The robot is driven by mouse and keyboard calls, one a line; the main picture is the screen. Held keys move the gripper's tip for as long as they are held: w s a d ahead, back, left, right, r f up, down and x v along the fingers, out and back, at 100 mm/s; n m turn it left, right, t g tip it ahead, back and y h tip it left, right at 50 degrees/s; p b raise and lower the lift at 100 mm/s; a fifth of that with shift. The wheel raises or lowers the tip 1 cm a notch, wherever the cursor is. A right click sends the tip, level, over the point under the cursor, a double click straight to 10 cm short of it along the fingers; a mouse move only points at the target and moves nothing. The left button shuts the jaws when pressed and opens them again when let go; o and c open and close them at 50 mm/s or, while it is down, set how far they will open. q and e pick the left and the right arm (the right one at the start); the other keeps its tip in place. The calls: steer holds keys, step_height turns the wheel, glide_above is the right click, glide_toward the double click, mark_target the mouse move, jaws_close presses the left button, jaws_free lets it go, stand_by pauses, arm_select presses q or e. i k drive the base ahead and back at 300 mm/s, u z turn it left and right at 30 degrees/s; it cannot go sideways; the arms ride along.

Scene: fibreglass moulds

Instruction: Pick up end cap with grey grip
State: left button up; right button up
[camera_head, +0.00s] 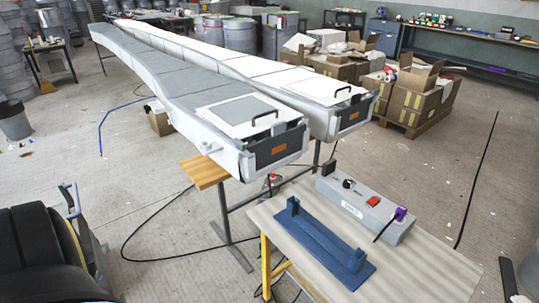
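I see no end cap with a clearly grey grip. The nearer long grey mould (160,75) has a dark end face (275,148) with an orange label. On its top lies a white plate with a grey centre (235,112) and a dark handle (264,117). The white mould (230,60) behind it has a similar dark end face (350,115) and a white plate (325,86) with a dark handle. I cannot tell which part is the end cap. Neither of my grippers is in view.
A wooden-topped table (430,270) in front holds a blue stand (322,240) and a grey control box (365,208). A small wooden shelf (205,172) adjoins the moulds. Black cable (150,225) crosses the floor. Cartons (412,100) stand at right. A large black rounded object (35,250) fills the lower left.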

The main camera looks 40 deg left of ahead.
mark_target(283, 143)
steer(key=k, duration=0.4)
steer(key=u, duration=0.85)
